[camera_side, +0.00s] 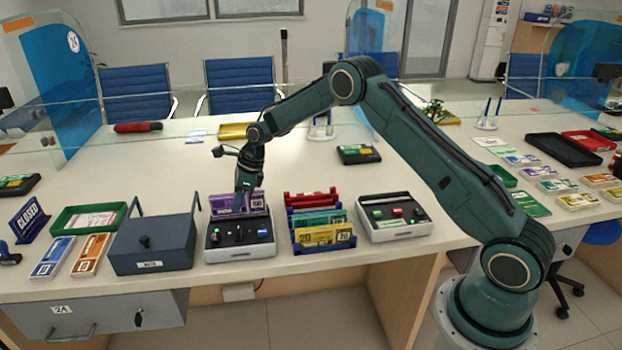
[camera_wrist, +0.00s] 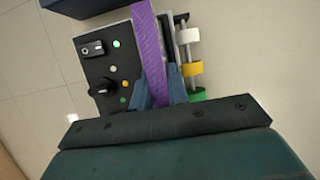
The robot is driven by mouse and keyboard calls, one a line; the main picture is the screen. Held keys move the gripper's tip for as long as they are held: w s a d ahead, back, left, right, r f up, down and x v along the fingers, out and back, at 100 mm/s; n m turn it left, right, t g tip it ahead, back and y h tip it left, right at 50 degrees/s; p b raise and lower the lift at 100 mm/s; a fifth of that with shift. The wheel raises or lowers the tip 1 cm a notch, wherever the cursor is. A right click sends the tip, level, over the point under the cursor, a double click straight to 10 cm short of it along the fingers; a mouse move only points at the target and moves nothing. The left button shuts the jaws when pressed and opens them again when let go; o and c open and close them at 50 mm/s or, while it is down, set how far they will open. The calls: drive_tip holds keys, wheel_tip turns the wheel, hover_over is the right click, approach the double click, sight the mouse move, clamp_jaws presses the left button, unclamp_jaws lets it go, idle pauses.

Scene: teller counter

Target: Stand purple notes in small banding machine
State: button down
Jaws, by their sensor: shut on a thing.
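A bundle of purple notes (camera_side: 219,201) stands upright on its long edge at the back of a grey banding machine (camera_side: 240,250) with a black control panel. My gripper (camera_side: 242,203) reaches down from above and is shut on the notes. In the wrist view the purple notes (camera_wrist: 148,40) run between the two blue fingers of my gripper (camera_wrist: 158,92), beside the machine's black panel (camera_wrist: 112,65). I cannot tell whether the lower edge of the notes rests in the machine's slot.
A dark box (camera_side: 150,242) stands left of the machine. A blue rack (camera_side: 325,246) with yellow, green and red bundles stands close on its right. Another grey machine (camera_side: 400,230) is further right. In the wrist view, coloured rolls (camera_wrist: 190,68) sit on a rod beside the notes.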

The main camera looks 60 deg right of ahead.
drive_tip(key=shift+f, duration=0.8)
drive_tip(key=c, duration=1.3)
unclamp_jaws()
drive_tip(key=shift+r, duration=0.1)
drive_tip(key=shift+r, duration=3.45)
